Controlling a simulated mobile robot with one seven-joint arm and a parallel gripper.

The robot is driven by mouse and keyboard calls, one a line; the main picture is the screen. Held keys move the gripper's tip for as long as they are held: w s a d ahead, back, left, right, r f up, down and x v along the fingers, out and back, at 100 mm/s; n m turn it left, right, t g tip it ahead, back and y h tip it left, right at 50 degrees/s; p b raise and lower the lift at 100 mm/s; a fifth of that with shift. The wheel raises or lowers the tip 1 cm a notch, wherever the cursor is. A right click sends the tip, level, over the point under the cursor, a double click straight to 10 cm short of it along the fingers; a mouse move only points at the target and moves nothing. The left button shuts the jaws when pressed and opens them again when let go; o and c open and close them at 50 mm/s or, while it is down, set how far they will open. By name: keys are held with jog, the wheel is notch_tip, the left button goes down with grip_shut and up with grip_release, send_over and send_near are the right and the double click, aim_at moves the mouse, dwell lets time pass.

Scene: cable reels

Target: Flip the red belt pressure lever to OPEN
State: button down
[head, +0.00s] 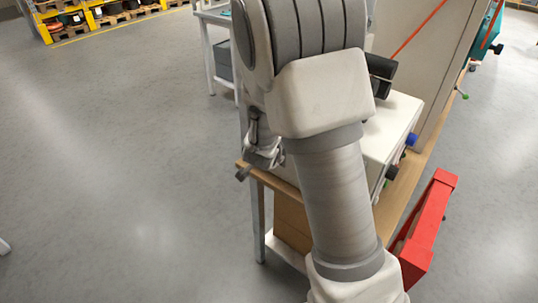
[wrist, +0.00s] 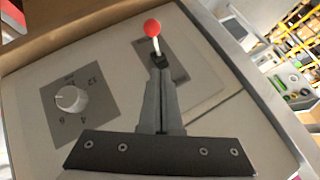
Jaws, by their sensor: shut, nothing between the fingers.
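The lever has a red ball knob (wrist: 152,27) on a short pale metal stem. In the wrist view it rises from a dark plate on a light grey machine panel (wrist: 110,65). My gripper (wrist: 159,64) is shut and empty. Its fingertips lie in line with the lever's base, just below the knob in the picture. I cannot tell whether they touch the stem. The lettering by the lever is hidden or too small to read. In the head view my arm covers the lever, and my gripper (head: 243,173) shows only partly at the bench's left end.
A dial with a white knob (wrist: 71,99) sits left on the panel. The wooden bench top (head: 410,180) carries the pale machine (head: 393,125). A red box-like object (head: 428,225) stands at the bench's right side. Open grey floor (head: 120,150) lies left.

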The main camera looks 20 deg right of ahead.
jog(key=s+a+f+p+v, duration=0.1)
jog(key=p+v, duration=0.1)
jog(key=v, duration=0.8)
jog(key=shift+s+f, duration=0.3)
jog(key=shift+a, duration=0.1)
jog(key=s+a+r+n+y, duration=0.3)
jog(key=r+n, duration=0.1)
jog(key=r, duration=0.2)
jog(key=s+a+r+n+y, duration=0.3)
jog(key=r, duration=0.2)
jog(key=s+d+r+n+g+h, duration=0.1)
jog(key=s+d+r+n, duration=0.1)
jog(key=s, duration=0.5)
jog(key=s+d+r+n+g+h, duration=0.1)
jog(key=s+d+r+n+g, duration=0.1)
jog(key=s, duration=0.6)
jog(key=d+r+n, duration=0.1)
jog(key=d+n, duration=0.1)
jog(key=shift+s+d+r+n, duration=0.25)
jog(key=shift+d+n, duration=0.05)
jog(key=shift+n, duration=0.1)
